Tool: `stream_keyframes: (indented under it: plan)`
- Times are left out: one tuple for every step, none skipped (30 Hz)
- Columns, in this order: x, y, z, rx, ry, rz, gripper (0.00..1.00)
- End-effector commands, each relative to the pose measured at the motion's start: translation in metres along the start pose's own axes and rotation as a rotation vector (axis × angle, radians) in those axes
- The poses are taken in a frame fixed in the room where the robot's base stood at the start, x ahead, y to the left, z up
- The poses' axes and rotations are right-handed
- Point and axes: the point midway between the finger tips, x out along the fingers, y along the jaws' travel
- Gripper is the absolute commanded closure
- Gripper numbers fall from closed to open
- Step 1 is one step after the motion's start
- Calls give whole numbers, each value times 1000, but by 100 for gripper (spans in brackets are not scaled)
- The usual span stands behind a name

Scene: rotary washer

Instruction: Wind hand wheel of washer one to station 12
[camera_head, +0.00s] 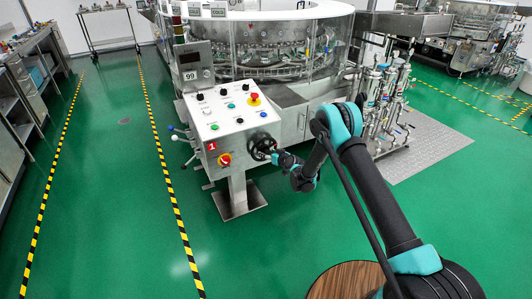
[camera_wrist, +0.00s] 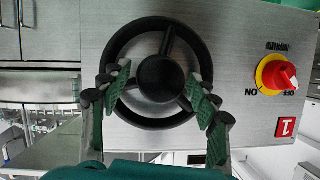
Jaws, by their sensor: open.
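The black three-spoked hand wheel (camera_head: 262,147) is on the right side of the front face of the washer's control box (camera_head: 228,122). A red tag marked 1 (camera_head: 211,146) is on that face. My gripper (camera_head: 275,156) is at the wheel. In the wrist view the hand wheel (camera_wrist: 160,22) fills the middle, and my gripper (camera_wrist: 161,88) is open, with one finger on each side of the round hub. The fingers overlap the rim in the picture; I cannot tell whether they touch it. A display (camera_head: 191,75) above the box seems to read 99.
A red and yellow rotary switch (camera_wrist: 277,75) is close beside the wheel; it also shows in the head view (camera_head: 224,160). Buttons and a red stop button (camera_head: 254,98) cover the sloped top. Pipework (camera_head: 385,105) stands right of the box.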

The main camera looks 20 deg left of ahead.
Motion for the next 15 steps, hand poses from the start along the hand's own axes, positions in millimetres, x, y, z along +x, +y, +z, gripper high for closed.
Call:
stream_keyframes:
  plan:
    - [0, 0, 0, 0, 0, 0, 39]
    - [0, 0, 0, 0, 0, 0, 39]
    - [0, 0, 0, 0, 0, 0, 39]
    - [0, 0, 0, 0, 0, 0, 39]
    - [0, 0, 0, 0, 0, 0, 39]
    - [0, 0, 0, 0, 0, 0, 39]
    - [0, 0, 0, 0, 0, 0, 39]
    - [0, 0, 0, 0, 0, 0, 43]
    - [0, 0, 0, 0, 0, 0, 48]
    - [0, 0, 0, 0, 0, 0, 51]
    - [0, 0, 0, 0, 0, 0, 55]
    - [0, 0, 0, 0, 0, 0, 60]
    - [0, 0, 0, 0, 0, 0, 64]
    - [0, 0, 0, 0, 0, 0, 68]
    - [0, 0, 0, 0, 0, 0, 72]
